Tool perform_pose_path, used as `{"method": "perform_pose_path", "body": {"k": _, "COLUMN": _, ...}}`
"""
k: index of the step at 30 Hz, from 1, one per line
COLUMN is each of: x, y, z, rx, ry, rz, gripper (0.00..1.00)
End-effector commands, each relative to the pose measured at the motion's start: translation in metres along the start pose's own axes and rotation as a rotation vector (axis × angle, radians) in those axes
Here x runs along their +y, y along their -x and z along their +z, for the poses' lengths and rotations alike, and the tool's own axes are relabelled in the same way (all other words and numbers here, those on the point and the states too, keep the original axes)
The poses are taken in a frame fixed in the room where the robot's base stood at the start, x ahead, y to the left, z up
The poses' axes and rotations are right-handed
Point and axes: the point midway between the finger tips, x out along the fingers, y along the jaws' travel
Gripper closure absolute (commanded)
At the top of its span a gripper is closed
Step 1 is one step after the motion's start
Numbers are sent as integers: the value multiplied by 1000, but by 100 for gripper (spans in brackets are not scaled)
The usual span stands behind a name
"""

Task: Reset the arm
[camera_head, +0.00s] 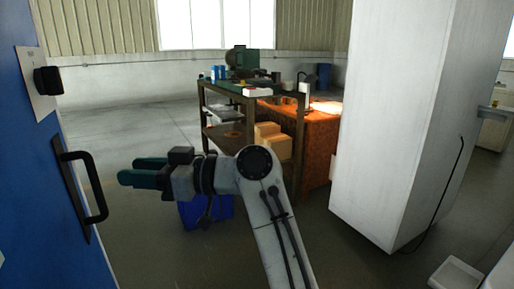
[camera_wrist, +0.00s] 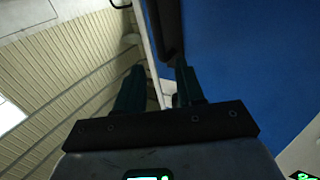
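My gripper (camera_head: 129,170) is stretched out to the left in the head view, with its two dark green fingers apart and nothing between them. In the wrist view my gripper (camera_wrist: 160,66) also shows both fingers spread and empty. It is in the air, to the right of a blue panel (camera_head: 30,180) with a black handle (camera_head: 98,190), apart from the handle in the head view. The blue panel also fills the upper right of the wrist view (camera_wrist: 245,60). My arm is bent, its pale forearm rising from the bottom of the head view.
A tall white cabinet (camera_head: 390,120) stands at the right. A dark workbench (camera_head: 230,90) with a green machine (camera_head: 241,59) on top stands behind my arm, beside an orange-lit block (camera_head: 322,145). A blue bin (camera_head: 207,211) is on the floor. Open floor (camera_head: 130,122) lies at the back left.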

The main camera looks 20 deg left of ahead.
Motion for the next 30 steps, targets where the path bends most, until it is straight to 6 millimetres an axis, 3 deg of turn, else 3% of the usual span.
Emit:
{"method": "perform_pose_path", "body": {"k": 2, "x": 0, "y": 0, "z": 0, "rx": 0, "ry": 0, "rz": 0, "gripper": 62}}
{"method": "perform_pose_path", "body": {"k": 5, "x": 4, "y": 11, "z": 19, "rx": -24, "ry": -19, "rz": 25, "gripper": 62}}
{"method": "perform_pose_path", "body": {"k": 8, "x": 10, "y": 35, "z": 59, "rx": -80, "ry": -64, "rz": 82, "gripper": 62}}
{"method": "perform_pose_path", "body": {"k": 12, "x": 13, "y": 89, "z": 135, "rx": -191, "ry": -160, "rz": 204, "gripper": 62}}
{"method": "perform_pose_path", "body": {"k": 17, "x": 2, "y": 157, "z": 219, "rx": -321, "ry": -289, "rz": 357, "gripper": 62}}
{"method": "perform_pose_path", "body": {"k": 23, "x": -37, "y": 248, "z": 311, "rx": -480, "ry": -474, "rz": 562, "gripper": 62}}
{"method": "perform_pose_path", "body": {"k": 30, "x": -122, "y": 354, "z": 398, "rx": -663, "ry": -724, "rz": 828, "gripper": 62}}
